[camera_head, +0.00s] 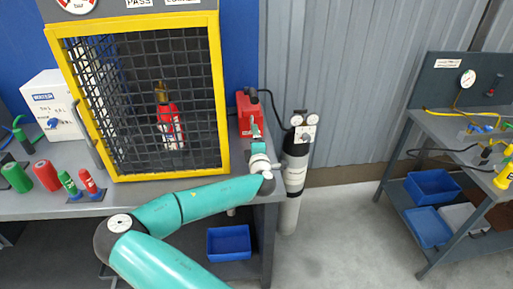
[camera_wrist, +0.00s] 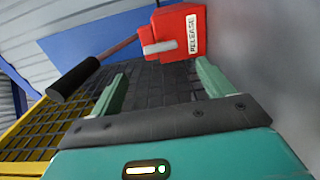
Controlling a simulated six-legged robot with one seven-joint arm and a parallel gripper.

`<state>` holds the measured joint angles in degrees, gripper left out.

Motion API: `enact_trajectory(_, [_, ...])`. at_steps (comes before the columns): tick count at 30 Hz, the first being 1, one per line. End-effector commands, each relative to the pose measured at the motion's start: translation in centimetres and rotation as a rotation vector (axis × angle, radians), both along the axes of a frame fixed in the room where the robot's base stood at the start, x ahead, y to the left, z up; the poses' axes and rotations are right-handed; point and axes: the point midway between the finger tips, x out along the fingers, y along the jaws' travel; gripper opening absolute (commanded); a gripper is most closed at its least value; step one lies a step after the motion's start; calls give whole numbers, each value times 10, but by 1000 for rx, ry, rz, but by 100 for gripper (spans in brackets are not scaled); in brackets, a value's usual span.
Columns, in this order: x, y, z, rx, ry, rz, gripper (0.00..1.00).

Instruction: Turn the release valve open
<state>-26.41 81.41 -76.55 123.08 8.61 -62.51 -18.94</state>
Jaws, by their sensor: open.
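The release valve is a red box (camera_wrist: 182,27) with a white RELEASE label, at the top of the wrist view. A lever with a silver plate and a thick black grip (camera_wrist: 73,79) reaches from it down to the left. In the head view the red box (camera_head: 244,108) stands at the right end of the bench, beside the yellow cage. My gripper (camera_wrist: 160,80) is open, with nothing between its two green fingers. The red box lies beyond the fingertips and the black grip lies outside them, to the left. In the head view my gripper (camera_head: 257,131) is in front of the box and partly hides it.
A yellow-framed mesh cage (camera_head: 222,90) with a red extinguisher inside stands just left of the valve. A grey cylinder with gauges (camera_head: 293,180) stands right of the bench (camera_head: 180,203). Red and green canisters (camera_head: 46,175) sit at the left. Open floor lies before the right-hand bench.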

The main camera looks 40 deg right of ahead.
Motion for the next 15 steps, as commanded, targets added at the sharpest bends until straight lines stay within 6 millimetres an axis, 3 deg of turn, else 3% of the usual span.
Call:
enact_trajectory(6, [-26, 18, 0, 1, -1, 0, 80])
enact_trajectory(15, [-31, 21, 0, 0, 0, 1, 80])
